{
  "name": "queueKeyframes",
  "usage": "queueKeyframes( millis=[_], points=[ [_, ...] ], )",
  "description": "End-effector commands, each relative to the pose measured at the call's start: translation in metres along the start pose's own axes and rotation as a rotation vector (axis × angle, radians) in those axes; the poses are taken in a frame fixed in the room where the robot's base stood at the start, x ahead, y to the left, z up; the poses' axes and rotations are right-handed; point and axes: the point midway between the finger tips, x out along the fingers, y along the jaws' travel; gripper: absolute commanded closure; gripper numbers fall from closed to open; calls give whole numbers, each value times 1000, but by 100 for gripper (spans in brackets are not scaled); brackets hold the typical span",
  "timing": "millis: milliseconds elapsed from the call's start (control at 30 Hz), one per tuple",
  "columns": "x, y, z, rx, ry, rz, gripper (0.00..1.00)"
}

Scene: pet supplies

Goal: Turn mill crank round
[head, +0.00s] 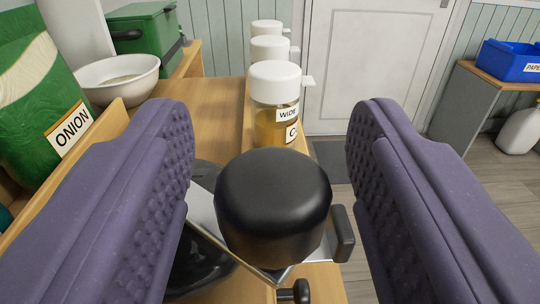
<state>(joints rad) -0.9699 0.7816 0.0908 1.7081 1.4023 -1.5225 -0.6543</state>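My gripper (270,150) is open, with one purple padded finger at the left and one at the right. Between the fingers stands a black rounded knob (273,200), apart from both fingertips as far as I can see. Beneath it show metal parts and a dark rounded body (200,270), likely the mill, largely hidden by the left finger and the knob. A small black knob (295,291) sits low in front, and a black tab (342,232) sticks out at the right. I cannot tell for certain which part is the crank.
White-lidded jars (275,85) stand in a row along the wooden counter (215,105). At the left are a green bag labelled ONION (30,90), a white bowl (118,80) and a green box (145,30). A blue bin (510,62) sits far right. Floor is open right of the counter.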

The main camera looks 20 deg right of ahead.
Motion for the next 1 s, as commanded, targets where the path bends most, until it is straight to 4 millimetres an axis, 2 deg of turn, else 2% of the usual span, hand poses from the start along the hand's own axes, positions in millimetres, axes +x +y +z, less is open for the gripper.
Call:
queueKeyframes(
  millis=[533,667,767,1000],
  points=[
    [0,0,-3,0,0,0,44],
    [0,0,-21,1,0,0,44],
    [-1,1,-44,2,0,0,44],
    [-40,64,-46,-4,0,-3,44]
  ],
)
